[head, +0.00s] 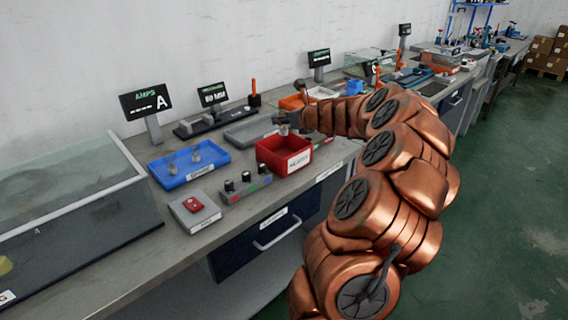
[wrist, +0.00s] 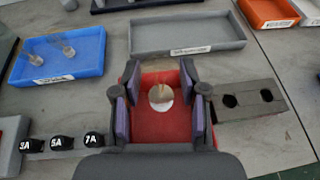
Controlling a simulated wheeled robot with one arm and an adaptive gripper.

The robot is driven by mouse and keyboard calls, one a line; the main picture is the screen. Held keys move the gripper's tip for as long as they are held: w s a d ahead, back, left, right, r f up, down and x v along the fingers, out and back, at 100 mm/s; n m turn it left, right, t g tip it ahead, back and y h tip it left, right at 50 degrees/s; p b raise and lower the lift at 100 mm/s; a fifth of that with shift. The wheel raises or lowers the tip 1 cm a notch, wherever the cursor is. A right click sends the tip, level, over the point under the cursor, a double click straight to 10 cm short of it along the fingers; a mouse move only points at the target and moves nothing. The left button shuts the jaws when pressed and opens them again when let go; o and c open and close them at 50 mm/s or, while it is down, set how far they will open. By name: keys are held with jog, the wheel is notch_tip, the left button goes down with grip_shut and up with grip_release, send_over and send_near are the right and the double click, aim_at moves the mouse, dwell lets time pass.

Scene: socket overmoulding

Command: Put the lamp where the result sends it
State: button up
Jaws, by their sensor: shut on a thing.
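My gripper (head: 283,118) is above the red bin (head: 272,158) on the bench. It is shut on a small lamp (wrist: 160,95), whose round, pale end shows between the purple-padded fingers (wrist: 160,105) in the wrist view. The red bin (wrist: 172,135) lies directly below the fingers there; its front label is too small to read surely. Two more clear lamps (head: 196,156) stand in the blue tray (head: 172,182) at left. A screen (head: 146,102) reads AMPS and A; a second screen (head: 212,94) beside it has text I cannot read surely.
A control block (head: 246,190) with knobs, marked 3A, 5A and 7A in the wrist view, sits before the bin. A red-button box (head: 194,212) is left of it. A grey tray (wrist: 188,35) lies behind; a dark block with holes (wrist: 248,101) is at right.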

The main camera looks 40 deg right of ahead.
jog(key=shift+f+b, duration=0.8)
jog(key=shift+f, duration=3.95)
jog(key=o, duration=1)
jog(key=shift+f, duration=0.1)
jog(key=shift+s+r, duration=0.2)
jog(key=v, duration=1.1)
jog(key=shift+s+p, duration=0.25)
jog(key=shift+p, duration=0.1)
